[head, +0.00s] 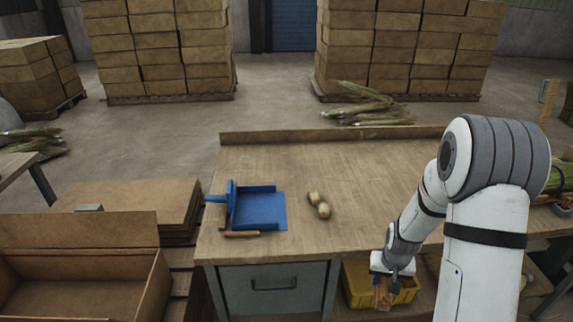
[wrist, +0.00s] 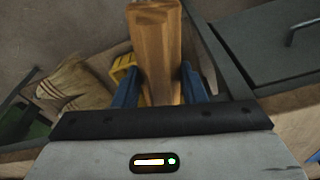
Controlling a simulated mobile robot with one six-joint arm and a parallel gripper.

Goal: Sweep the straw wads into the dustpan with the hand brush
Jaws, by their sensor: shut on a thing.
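The blue dustpan (head: 262,212) lies on the left part of the bench top, its handle pointing left. Two straw wads (head: 318,204) lie close together on the bench, to the right of the dustpan and apart from it. My gripper (head: 383,278) is at the front edge of the bench, right of the wads, above a yellow bin. In the wrist view, its blue fingers are shut on a wooden piece (wrist: 156,50), which looks like the handle of the hand brush. Its bristles do not show in either view.
The yellow bin (head: 357,290) stands below the bench top, right of a grey drawer (head: 272,287). A wooden strip (head: 242,234) lies in front of the dustpan. A low rim (head: 330,135) runs along the bench's back. The middle of the bench (head: 280,165) is clear.

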